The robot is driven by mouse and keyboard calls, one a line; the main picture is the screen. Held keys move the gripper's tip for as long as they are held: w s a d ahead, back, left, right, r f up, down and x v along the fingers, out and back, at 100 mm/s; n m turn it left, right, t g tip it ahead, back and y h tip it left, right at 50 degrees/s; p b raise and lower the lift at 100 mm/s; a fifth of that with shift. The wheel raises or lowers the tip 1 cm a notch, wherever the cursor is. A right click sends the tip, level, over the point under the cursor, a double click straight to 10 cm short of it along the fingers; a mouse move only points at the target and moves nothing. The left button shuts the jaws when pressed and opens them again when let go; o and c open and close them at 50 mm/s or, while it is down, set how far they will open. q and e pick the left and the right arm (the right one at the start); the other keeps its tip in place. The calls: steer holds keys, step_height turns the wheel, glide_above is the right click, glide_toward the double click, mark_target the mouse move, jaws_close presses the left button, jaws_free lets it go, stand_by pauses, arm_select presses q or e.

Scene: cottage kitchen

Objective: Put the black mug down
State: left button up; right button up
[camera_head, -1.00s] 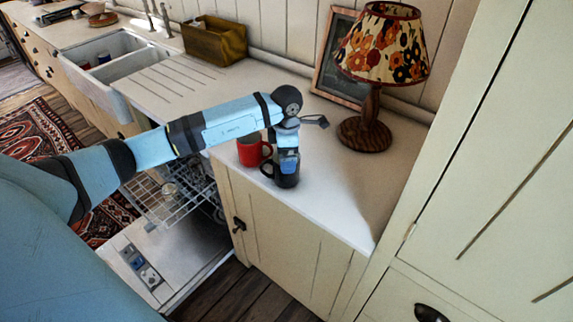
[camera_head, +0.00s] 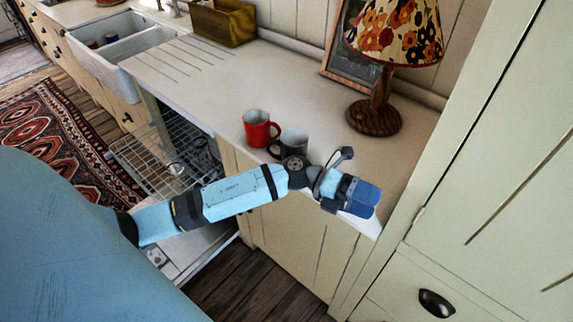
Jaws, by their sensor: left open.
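The black mug (camera_head: 292,141) stands upright on the pale countertop (camera_head: 219,108), with its handle toward the left. My left wrist hides its lower part. A red mug (camera_head: 257,128) stands just left of and behind it, handle to the right. My left gripper (camera_head: 360,198) is open and empty. It is right of and in front of the black mug, apart from it, over the counter's front edge. My right gripper is out of view.
A wooden lamp (camera_head: 375,112) with a floral shade stands behind the mugs, before a framed board (camera_head: 347,68). An open dishwasher with a wire rack (camera_head: 166,160) is below, left. A tall cream cupboard (camera_head: 490,180) bounds the right. The counter's left stretch is clear.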

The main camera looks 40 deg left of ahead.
arm_select(q)
steer(key=s+a+f+n+t+y, duration=0.4)
steer(key=s+f+n+y, duration=0.3)
steer(key=f+n, duration=0.4)
steer(key=s+a+f+n+t+y, duration=0.4)
steer(key=s+f+n+y, duration=0.3)
steer(key=n, duration=1.7)
step_height(320, 180, down, 4)
steer(key=shift+s+a+r+t, duration=0.2)
steer(key=shift+s+t, duration=0.2)
steer(key=shift+s, duration=0.7)
steer(key=shift+c, duration=0.2)
